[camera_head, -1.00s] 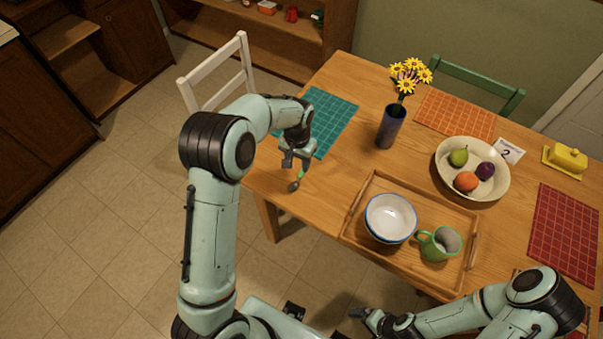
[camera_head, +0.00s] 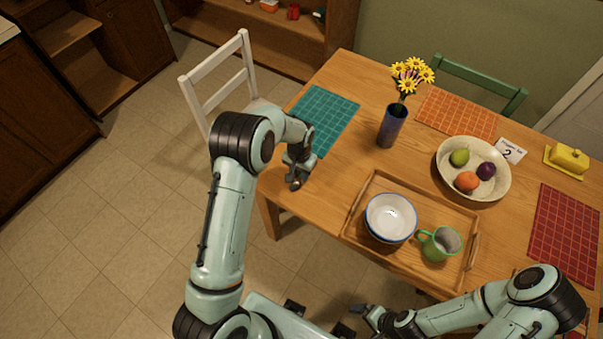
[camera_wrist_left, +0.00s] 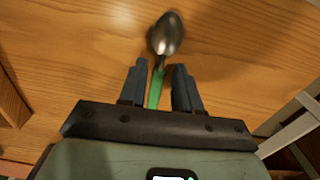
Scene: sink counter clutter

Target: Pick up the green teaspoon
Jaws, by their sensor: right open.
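The teaspoon has a green handle and a metal bowl. In the left wrist view the teaspoon (camera_wrist_left: 166,35) lies on the wood with its bowl beyond my fingertips and its green handle running back between my fingers. My left gripper (camera_wrist_left: 160,66) is open around the handle, with a visible gap on the right side of it. In the head view my left gripper (camera_head: 297,172) is low over the table's left front edge and hides most of the teaspoon. My right gripper (camera_head: 366,316) is open and empty, in front of the table.
A wooden tray (camera_head: 380,182) with a bowl (camera_head: 391,216) and a green mug (camera_head: 438,243) stands right of my left gripper. A blue vase (camera_head: 392,127), a teal placemat (camera_head: 325,115) and a fruit bowl (camera_head: 445,180) are farther back. A white chair (camera_head: 222,85) stands at the left.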

